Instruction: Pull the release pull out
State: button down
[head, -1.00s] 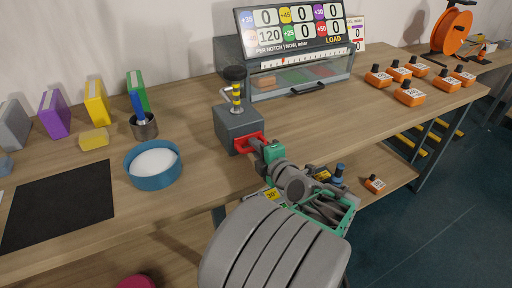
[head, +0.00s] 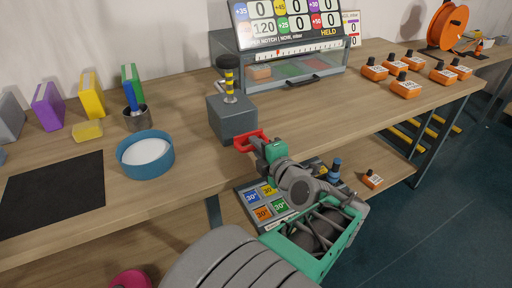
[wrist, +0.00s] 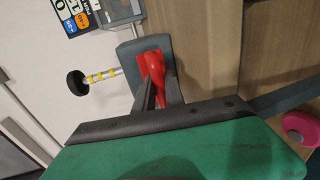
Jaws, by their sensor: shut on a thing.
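The release pull is a red loop handle (head: 246,139) at the front of the grey box (head: 231,118) on the bench. It stands out toward me from the box's front face; whether any gap shows behind it is hard to tell. My gripper (head: 256,145) is shut on the pull from the front. In the wrist view the red pull (wrist: 153,62) sits between the dark fingers (wrist: 161,92), with the grey box behind it. A black-knobbed post with yellow bands (head: 229,80) rises from the box. The display (head: 290,22) behind reads HELD.
A blue bowl (head: 124,156) with white contents and a black mat (head: 50,195) lie left. A clear-fronted case (head: 325,80) stands behind the box. Several orange weights (head: 406,89) stand right. Bench between the box and weights is clear.

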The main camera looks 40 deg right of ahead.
jog(key=c, duration=1.4)
grip_release()
jog(key=shift+s, duration=0.3)
jog(key=p+v, duration=0.1)
jog(key=v, duration=0.6)
jog(key=shift+a, duration=0.15)
